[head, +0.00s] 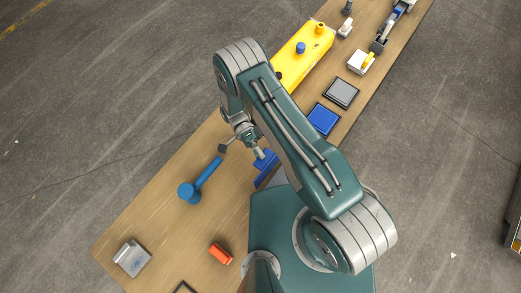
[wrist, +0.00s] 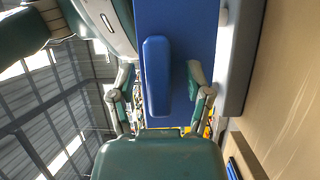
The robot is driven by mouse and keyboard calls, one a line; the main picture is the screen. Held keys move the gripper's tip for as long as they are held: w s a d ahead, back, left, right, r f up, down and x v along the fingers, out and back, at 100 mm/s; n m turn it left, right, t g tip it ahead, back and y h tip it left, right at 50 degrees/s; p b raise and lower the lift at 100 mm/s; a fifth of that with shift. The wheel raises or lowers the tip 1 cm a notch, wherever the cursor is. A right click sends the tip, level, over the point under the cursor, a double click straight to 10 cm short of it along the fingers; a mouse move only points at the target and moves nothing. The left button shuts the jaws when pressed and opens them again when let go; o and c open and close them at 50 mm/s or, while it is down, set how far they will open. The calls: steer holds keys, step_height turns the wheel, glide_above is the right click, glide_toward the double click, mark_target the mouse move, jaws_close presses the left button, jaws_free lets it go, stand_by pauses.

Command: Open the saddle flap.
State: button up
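The saddle flap appears to be the blue panel (wrist: 188,30) with a raised blue grip bar (wrist: 156,75), filling the middle of the wrist view. It sits beside a grey body (wrist: 235,60). In the head view the blue flap (head: 266,167) is partly hidden behind my arm. My gripper (wrist: 160,76) is open, one finger on each side of the bar, with gaps to both. I cannot tell whether the fingertips reach as deep as the bar. In the head view my gripper (head: 241,150) is just left of and above the flap.
On the wooden bench (head: 150,215) are a blue T-shaped part (head: 202,180), an orange block (head: 220,253) and a metal bracket (head: 132,258). Up the bench are a blue square (head: 323,119), a grey square (head: 341,92) and a yellow case (head: 300,58).

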steer(key=shift+r, duration=0.15)
step_height(320, 180, up, 9)
steer(key=shift+w, duration=0.15)
steer(key=shift+a+r, duration=0.15)
steer(key=shift+r, duration=0.15)
